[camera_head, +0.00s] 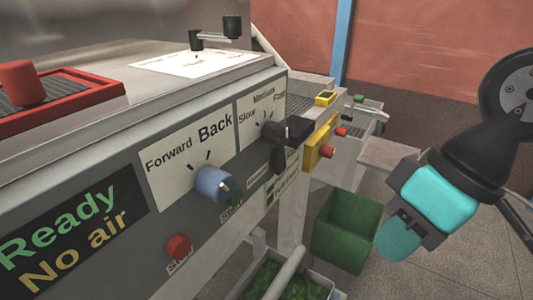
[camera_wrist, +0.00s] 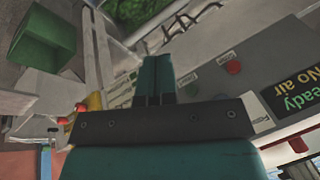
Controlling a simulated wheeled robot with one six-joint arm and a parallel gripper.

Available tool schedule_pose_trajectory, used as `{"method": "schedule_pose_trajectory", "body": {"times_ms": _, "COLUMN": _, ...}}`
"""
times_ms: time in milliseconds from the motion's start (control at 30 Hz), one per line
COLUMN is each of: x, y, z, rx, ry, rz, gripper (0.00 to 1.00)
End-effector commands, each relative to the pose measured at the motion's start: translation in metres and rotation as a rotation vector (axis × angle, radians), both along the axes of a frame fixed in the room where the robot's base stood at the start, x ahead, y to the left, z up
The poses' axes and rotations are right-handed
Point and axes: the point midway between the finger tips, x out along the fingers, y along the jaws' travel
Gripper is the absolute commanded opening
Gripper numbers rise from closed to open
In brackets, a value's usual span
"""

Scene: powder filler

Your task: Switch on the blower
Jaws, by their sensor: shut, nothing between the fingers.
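The machine's grey front panel (camera_head: 120,170) fills the left of the head view. It carries a blue knob (camera_head: 212,184) under "Forward / Back", a black knob (camera_head: 270,132) under "Slow / Medium / Fast", a dark green button (camera_head: 236,189) and a red button (camera_head: 178,247). The red button also shows in the wrist view (camera_wrist: 233,67). I cannot tell which control belongs to the blower. A yellow box (camera_head: 319,146) with red buttons sits farther along. My gripper (camera_head: 398,240) has teal fingers, shut and empty, apart from the panel at the right.
A green bin (camera_head: 347,229) stands on the floor between panel and gripper; it also shows in the wrist view (camera_wrist: 44,40). A tray of green material (camera_head: 285,277) lies below the panel. A "Ready / No air" display (camera_head: 70,238) is at left.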

Motion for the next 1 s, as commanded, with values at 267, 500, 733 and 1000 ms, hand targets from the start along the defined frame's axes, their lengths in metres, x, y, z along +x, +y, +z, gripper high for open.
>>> {"method": "schedule_pose_trajectory", "body": {"times_ms": 267, "x": 0.0, "y": 0.0, "z": 0.0, "rx": 0.0, "ry": 0.0, "rz": 0.0, "gripper": 0.0}}
{"method": "schedule_pose_trajectory", "body": {"times_ms": 500, "x": 0.049, "y": 0.014, "z": -0.008, "rx": 0.155, "ry": 0.046, "rz": -0.278, "gripper": 0.0}}
{"method": "schedule_pose_trajectory", "body": {"times_ms": 733, "x": 0.143, "y": 0.003, "z": -0.015, "rx": 0.497, "ry": 0.157, "rz": -0.823, "gripper": 0.0}}
{"method": "schedule_pose_trajectory", "body": {"times_ms": 1000, "x": 0.183, "y": -0.015, "z": -0.016, "rx": 0.675, "ry": 0.214, "rz": -1.065, "gripper": 0.0}}
